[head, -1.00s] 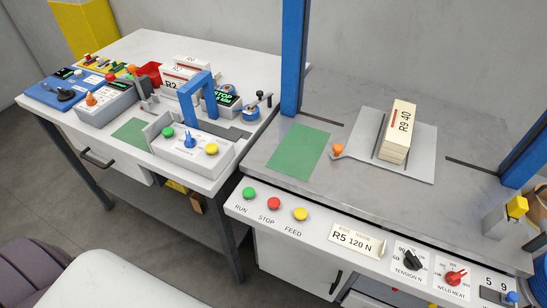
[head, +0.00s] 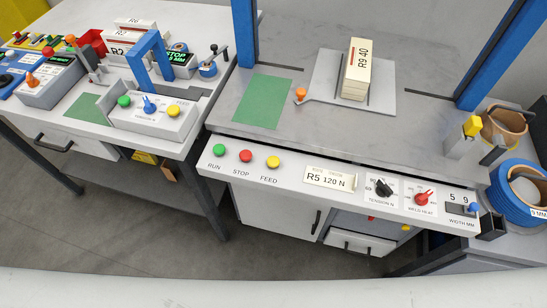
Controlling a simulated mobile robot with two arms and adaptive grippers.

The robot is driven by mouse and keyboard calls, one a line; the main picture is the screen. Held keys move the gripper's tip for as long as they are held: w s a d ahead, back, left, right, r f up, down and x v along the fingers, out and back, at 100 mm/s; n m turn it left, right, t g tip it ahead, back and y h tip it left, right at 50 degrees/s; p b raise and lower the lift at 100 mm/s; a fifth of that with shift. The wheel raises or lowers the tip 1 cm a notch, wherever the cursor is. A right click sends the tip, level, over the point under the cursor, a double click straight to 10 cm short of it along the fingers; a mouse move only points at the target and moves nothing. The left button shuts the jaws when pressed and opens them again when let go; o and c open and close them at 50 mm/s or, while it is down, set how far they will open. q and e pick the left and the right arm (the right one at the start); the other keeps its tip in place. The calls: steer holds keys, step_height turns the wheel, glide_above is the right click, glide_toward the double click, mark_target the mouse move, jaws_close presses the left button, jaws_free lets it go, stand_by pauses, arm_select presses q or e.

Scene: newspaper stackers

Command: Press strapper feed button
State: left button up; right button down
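The strapper's front panel (head: 205,158) carries a row of buttons. The yellow FEED button (head: 273,162) is the rightmost of the three, beside the red STOP button (head: 246,156) and the green RUN button (head: 219,149). A card reading R5 120 N (head: 329,180) sits to their right. Further right are the black tension knob (head: 384,188), the red weld heat knob (head: 423,198) and a blue width slider (head: 473,207). A bundle labelled R9 40 (head: 358,70) stands on a grey plate on the strapper table. Neither gripper is in view.
A blue arch frame (head: 244,35) rises from the strapper table. A second bench at left has its own control box with a yellow feed button (head: 173,110). Blue strap coils (head: 520,190) stand at right. The floor in front is open.

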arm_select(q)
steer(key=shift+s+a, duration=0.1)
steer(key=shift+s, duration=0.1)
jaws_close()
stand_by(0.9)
